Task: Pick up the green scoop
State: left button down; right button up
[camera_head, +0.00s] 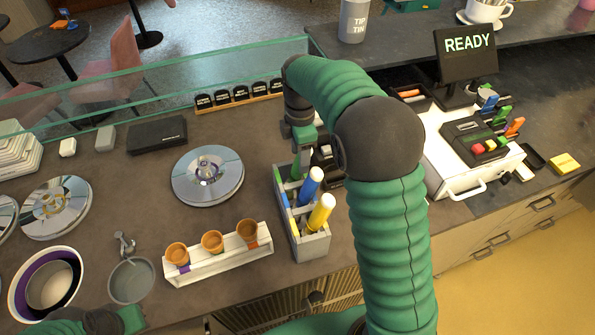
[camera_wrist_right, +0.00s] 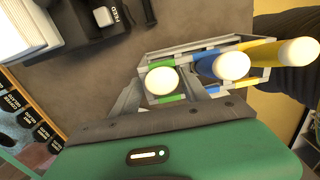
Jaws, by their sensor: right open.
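The grey scoop holder (camera_head: 312,244) stands at the middle of the counter. The green scoop (camera_head: 296,171) is in its far slot, largely covered by my right gripper (camera_head: 300,152). In the right wrist view the scoop's white handle end (camera_wrist_right: 163,81) shows close in front of the jaws, between the grey fingers. My right gripper is open; whether a finger touches the handle I cannot tell. A blue scoop (camera_head: 309,187) and a yellow scoop (camera_head: 321,213) stand in the nearer slots. Part of my left gripper (camera_head: 105,320) shows at the bottom left edge; its fingers are unclear.
A white rack (camera_head: 218,262) with several brown cones stands left of the holder. A round metal lid (camera_head: 207,175) lies behind it. A white drawer unit with a READY screen (camera_head: 466,52) stands to the right. A glass guard (camera_head: 190,75) runs along the back left.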

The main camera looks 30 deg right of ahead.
aim_at(296, 177)
jog(key=shift+s+a+f, duration=0.15)
jog(key=shift+a+f, duration=0.1)
jog(key=shift+f, duration=0.4)
jog(key=shift+s+a+f, duration=0.1)
jog(key=shift+a+f, duration=0.15)
jog(key=shift+f, duration=0.05)
jog(key=shift+a+f, duration=0.1)
jog(key=shift+a, duration=0.1)
jog(key=shift+d+f, duration=0.1)
jog(key=shift+d, duration=0.4)
jog(key=c, duration=1.1)
jog(key=shift+a, duration=0.1)
grip_shut()
